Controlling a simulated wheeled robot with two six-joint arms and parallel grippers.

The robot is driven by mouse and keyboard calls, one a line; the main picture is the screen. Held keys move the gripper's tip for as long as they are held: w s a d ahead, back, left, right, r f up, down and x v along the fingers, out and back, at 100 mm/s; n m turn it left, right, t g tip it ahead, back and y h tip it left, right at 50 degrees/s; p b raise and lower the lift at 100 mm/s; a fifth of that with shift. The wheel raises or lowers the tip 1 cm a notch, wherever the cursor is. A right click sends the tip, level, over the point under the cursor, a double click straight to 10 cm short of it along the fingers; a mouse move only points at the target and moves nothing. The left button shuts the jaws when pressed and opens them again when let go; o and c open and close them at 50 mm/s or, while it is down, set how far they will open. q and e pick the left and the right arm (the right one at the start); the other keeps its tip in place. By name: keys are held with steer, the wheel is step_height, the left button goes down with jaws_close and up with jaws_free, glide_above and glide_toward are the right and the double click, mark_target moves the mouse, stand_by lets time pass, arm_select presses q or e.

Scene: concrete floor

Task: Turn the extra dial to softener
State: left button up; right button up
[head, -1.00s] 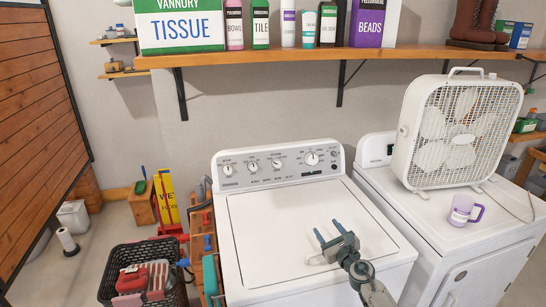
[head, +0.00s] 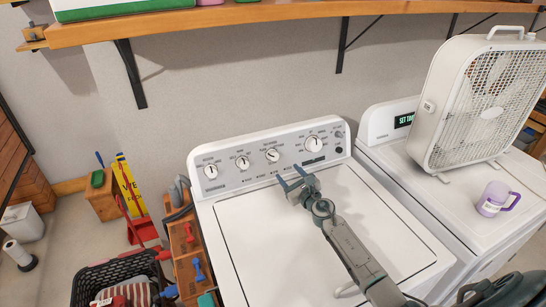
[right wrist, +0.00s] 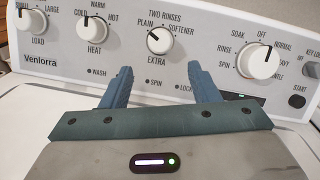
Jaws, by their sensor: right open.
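The extra dial (head: 272,155) is a white knob on the washer's control panel (head: 228,180). In the right wrist view the extra dial (right wrist: 160,41) has its marker pointing up and left, on the plain side of two rinses. The softener label is at its upper right. My right gripper (head: 291,176) is open and empty, in front of and below the panel. In the right wrist view its fingers (right wrist: 160,70) point at the panel, one on either side below the extra dial, apart from it. My left gripper is not in view.
The heat dial (right wrist: 92,32) is left of the extra dial; a larger cycle dial (right wrist: 258,62) is to its right. A dryer (head: 390,150) with a fan (head: 487,105) and a purple mug (head: 492,200) stands right. A shelf (head: 230,17) runs above.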

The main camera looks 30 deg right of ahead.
mark_target(276, 159)
steer(key=w+b, duration=0.2)
steer(key=w, duration=0.6)
steer(key=shift+w+a, duration=0.1)
steer(key=shift+w, duration=0.1)
steer(key=shift+w+r, duration=0.15)
steer(key=shift+w, duration=0.25)
steer(key=c, duration=1)
steer(key=shift+o, duration=0.2)
